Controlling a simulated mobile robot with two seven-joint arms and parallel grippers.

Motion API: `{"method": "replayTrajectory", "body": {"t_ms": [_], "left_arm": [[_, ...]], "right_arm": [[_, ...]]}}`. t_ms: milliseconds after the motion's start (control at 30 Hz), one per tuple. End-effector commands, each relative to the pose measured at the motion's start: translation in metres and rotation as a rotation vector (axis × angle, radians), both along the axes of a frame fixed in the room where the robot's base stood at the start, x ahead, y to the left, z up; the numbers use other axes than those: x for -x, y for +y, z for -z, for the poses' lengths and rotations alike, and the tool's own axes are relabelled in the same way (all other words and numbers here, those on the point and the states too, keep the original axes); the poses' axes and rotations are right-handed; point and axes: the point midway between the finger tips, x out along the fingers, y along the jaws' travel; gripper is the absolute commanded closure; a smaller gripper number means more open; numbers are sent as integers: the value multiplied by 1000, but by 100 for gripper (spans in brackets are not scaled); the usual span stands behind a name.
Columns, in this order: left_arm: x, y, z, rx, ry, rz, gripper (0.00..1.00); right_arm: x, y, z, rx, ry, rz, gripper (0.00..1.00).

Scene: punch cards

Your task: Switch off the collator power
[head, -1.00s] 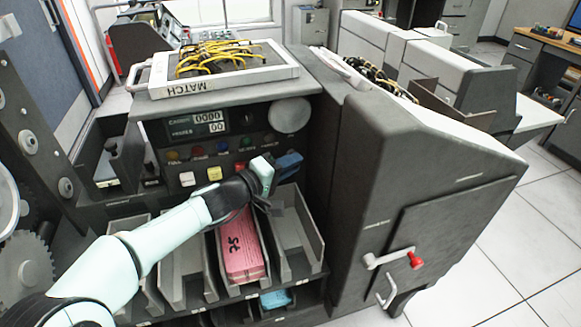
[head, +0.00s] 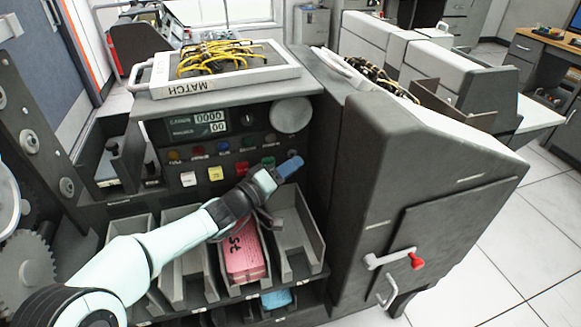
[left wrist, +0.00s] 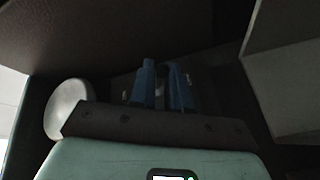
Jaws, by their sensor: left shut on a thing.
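The collator (head: 330,75) is a dark grey cabinet with a control panel on its front. The panel has a counter display (head: 209,117), coloured lamps and buttons, and a round pale disc (head: 290,115) at upper right. My left gripper (head: 291,166) is at the right end of the panel, below the disc, with its blue fingertips against the front. In the left wrist view its blue fingers (left wrist: 163,88) are close together, shut on a small panel part that looks like a switch and is mostly hidden in shadow. The disc (left wrist: 68,108) shows at left there. My right gripper is not in view.
Open card bins stand below the panel; one holds pink cards (head: 244,258). A tray marked MATCH (head: 225,75) with yellow wires lies on top. A side wall (head: 330,150) juts out just right of the gripper.

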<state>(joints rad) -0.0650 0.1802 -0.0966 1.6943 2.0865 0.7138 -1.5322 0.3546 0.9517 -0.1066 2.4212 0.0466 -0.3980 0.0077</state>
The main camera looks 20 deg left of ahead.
Motion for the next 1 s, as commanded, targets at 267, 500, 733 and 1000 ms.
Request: {"method": "replayTrajectory", "body": {"t_ms": [267, 500, 733, 1000], "left_arm": [[0, 0, 1, -1, 2, 0, 77], [2, 2, 0, -1, 2, -1, 77], [33, 20, 1, -2, 2, -4, 77], [86, 49, 4, -1, 3, -4, 77]], "right_arm": [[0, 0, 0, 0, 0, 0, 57], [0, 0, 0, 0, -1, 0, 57], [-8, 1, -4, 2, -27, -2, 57], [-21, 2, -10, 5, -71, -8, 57]]}}
